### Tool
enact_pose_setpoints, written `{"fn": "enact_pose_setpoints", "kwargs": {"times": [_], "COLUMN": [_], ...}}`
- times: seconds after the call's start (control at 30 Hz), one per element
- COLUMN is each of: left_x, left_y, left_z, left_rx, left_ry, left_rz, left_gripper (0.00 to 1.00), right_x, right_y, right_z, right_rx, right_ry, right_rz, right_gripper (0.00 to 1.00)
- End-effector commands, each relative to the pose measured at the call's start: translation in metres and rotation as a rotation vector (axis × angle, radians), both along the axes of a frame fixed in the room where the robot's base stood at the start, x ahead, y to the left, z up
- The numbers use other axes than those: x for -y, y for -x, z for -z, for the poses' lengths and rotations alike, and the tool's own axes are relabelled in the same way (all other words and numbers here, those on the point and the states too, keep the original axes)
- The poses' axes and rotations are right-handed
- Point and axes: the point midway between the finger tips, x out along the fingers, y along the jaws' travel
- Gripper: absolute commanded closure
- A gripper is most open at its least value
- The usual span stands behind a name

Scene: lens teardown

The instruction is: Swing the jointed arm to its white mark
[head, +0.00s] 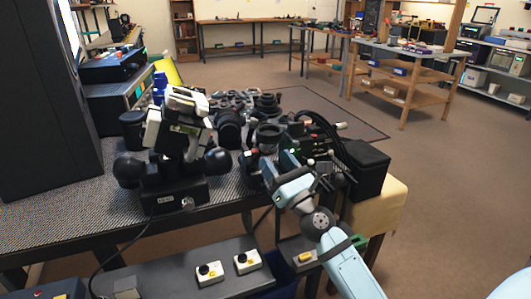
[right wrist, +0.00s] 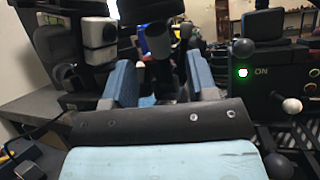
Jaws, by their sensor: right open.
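My right gripper (head: 280,166) reaches in from the lower right over the table's right end, among dark equipment. Its two blue fingers stand apart in the right wrist view (right wrist: 160,85), with nothing clearly held between them. A dark grey cylinder (right wrist: 158,40) shows beyond the fingertips. To the right of the fingers is a black box (right wrist: 262,85) with a green light, the word ON and a pale ball knob (right wrist: 291,105). I cannot single out the jointed arm or its white mark in this dark cluster. My left gripper is not in view.
A black and white microscope-like device (head: 180,145) with round knobs stands left of my gripper. Dark lens parts (head: 230,122) lie behind it. A black box (head: 367,170) stands to the right. Two small white switch boxes (head: 247,262) sit on the front shelf. The floor at right is open.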

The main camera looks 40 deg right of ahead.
Motion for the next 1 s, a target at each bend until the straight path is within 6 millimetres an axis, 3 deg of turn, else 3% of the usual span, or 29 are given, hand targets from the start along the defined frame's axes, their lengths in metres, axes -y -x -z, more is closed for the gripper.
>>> {"fn": "enact_pose_setpoints", "kwargs": {"times": [0.03, 0.2, 0.4, 1.0], "left_x": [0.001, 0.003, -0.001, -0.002], "left_y": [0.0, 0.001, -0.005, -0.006], "left_z": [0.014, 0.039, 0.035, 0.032], "left_rx": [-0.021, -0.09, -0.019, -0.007], "left_ry": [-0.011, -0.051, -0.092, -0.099], "left_rz": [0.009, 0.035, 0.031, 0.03], "left_gripper": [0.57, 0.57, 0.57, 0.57], "right_x": [0.0, 0.0, 0.001, 0.001], "right_y": [0.012, 0.04, 0.058, 0.06], "right_z": [0.013, 0.027, 0.033, 0.033], "right_rx": [-0.002, -0.001, 0.001, 0.001], "right_ry": [0.001, 0.001, 0.0, 0.0], "right_rz": [-0.001, -0.001, -0.001, 0.0], "right_gripper": [0.47, 0.47, 0.47, 0.47]}}
